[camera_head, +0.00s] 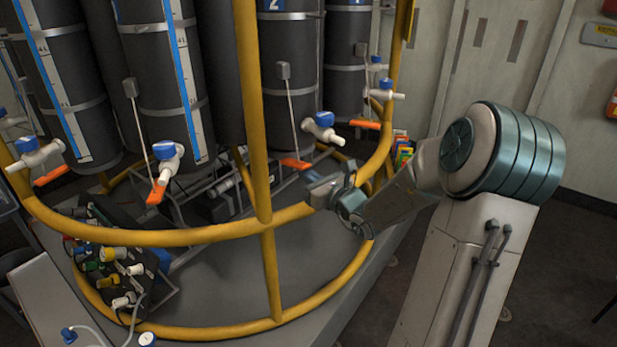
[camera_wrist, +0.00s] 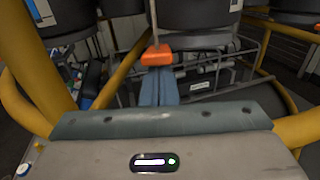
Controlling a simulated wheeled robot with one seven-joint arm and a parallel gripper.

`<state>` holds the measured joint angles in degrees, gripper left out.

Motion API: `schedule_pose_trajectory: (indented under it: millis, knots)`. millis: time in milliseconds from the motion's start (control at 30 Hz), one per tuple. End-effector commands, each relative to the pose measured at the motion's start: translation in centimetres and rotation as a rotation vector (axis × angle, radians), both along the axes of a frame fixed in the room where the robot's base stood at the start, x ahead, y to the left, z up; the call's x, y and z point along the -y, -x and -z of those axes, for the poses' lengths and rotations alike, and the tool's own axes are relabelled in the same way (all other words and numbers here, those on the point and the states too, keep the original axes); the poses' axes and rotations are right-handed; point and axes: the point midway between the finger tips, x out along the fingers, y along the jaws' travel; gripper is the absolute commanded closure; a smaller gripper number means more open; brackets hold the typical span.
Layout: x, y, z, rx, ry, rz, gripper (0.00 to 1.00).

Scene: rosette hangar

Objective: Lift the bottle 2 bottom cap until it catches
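Bottle 2 (camera_head: 300,55) is a dark cylinder with a blue "2" label, standing behind the yellow rail in the head view. An orange piece (camera_head: 297,163), which I take for its bottom cap, hangs below it on a thin rod from a small grey box (camera_head: 283,70). The orange piece also shows in the wrist view (camera_wrist: 157,54), right at my fingertips. My gripper (camera_head: 308,177) reaches in from the right.
A yellow tubular frame (camera_head: 256,120) stands close left of my gripper, with a lower rail (camera_head: 180,238). White valves with blue knobs (camera_head: 324,129) sit near the bottles. Other orange pieces (camera_head: 155,192) hang nearby. Grey pipework fills the space below the bottles.

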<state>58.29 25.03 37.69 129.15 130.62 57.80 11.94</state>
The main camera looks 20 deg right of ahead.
Motion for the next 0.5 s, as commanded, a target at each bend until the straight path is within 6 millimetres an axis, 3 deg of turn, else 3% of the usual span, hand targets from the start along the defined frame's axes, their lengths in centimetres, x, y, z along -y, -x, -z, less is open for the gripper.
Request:
schedule_pose_trajectory:
  millis: [33,200,500]
  knots:
    - [-0.2,-0.3,-1.0,0.016,0.001,-0.003,1.00]
    - [-0.3,-0.4,-1.7,0.018,0.001,-0.005,1.00]
    - [-0.5,-0.5,-1.9,0.019,0.001,-0.008,1.00]
